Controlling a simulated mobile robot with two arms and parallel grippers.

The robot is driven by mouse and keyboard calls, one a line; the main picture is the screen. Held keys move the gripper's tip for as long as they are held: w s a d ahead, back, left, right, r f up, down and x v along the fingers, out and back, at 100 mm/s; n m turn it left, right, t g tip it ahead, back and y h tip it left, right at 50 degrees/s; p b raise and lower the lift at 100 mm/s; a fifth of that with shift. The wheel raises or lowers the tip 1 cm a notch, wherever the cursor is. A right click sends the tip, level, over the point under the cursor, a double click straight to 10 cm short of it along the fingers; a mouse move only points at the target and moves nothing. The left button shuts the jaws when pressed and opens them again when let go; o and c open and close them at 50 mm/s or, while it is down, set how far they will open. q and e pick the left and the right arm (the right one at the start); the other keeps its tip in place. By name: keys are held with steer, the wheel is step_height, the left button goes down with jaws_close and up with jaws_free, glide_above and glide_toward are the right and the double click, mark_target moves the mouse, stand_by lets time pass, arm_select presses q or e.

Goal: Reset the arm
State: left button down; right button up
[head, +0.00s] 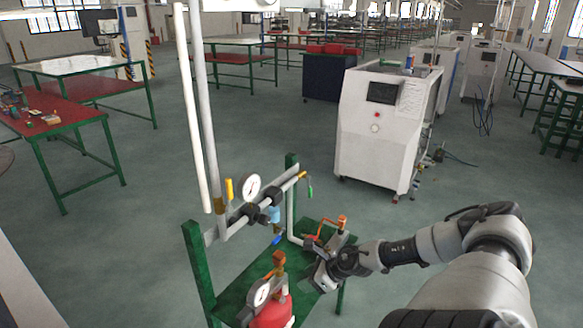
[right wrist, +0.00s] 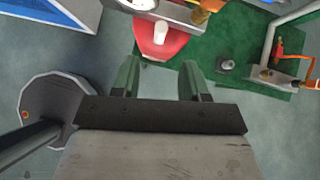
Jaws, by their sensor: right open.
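My right arm (head: 440,245) reaches in from the right in the head view, stretched over the green gas stand (head: 195,265). My right gripper (head: 320,283) is low over the stand's base, beside the red cylinder (head: 270,312). In the right wrist view the two fingers of my right gripper (right wrist: 160,75) are apart with nothing between them. The red cylinder also shows just beyond the fingertips in that view (right wrist: 150,45), apart from them as far as I can tell. My left gripper does not show.
The stand carries a pipe with a pressure gauge (head: 250,187), a yellow handle (head: 229,188) and a blue handle (head: 277,239). An orange-handled valve (head: 342,222) is close to my right gripper. A white machine cabinet (head: 385,125) stands behind.

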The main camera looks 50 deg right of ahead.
steer(key=s+d+f+m+h+b, duration=0.1)
steer(key=s+d+f+m+h, duration=0.2)
steer(key=f+m, duration=0.45)
steer(key=s+d+f+m+h+b, duration=0.1)
steer(key=s+d+f+m, duration=0.1)
steer(key=s+f+m, duration=0.5)
steer(key=s+a+f+m+g+h, duration=0.1)
steer(key=s+a+f+m, duration=0.1)
steer(key=s+f+m, duration=0.3)
steer(key=s+a+f+m+g, duration=0.1)
steer(key=f+m, duration=0.1)
steer(key=f, duration=0.4)
steer(key=s+a+f+m+g+y+b, duration=0.1)
steer(key=s+a+f+m, duration=0.3)
steer(key=a, duration=0.6)
steer(key=s+a+f+m+g+y, duration=0.1)
steer(key=s+a+f+m+g, duration=0.2)
steer(key=s+a+f+m, duration=0.2)
steer(key=s+a+f+m+g+b, duration=0.1)
steer(key=s+a+f+m, duration=0.4)
steer(key=a+f, duration=0.4)
steer(key=a+m, duration=0.1)
steer(key=a, duration=0.5)
steer(key=shift+s+a+f+g+y+b, duration=0.25)
steer(key=shift+a+f+g+y+b, duration=0.05)
steer(key=shift+g+y+b, duration=0.1)
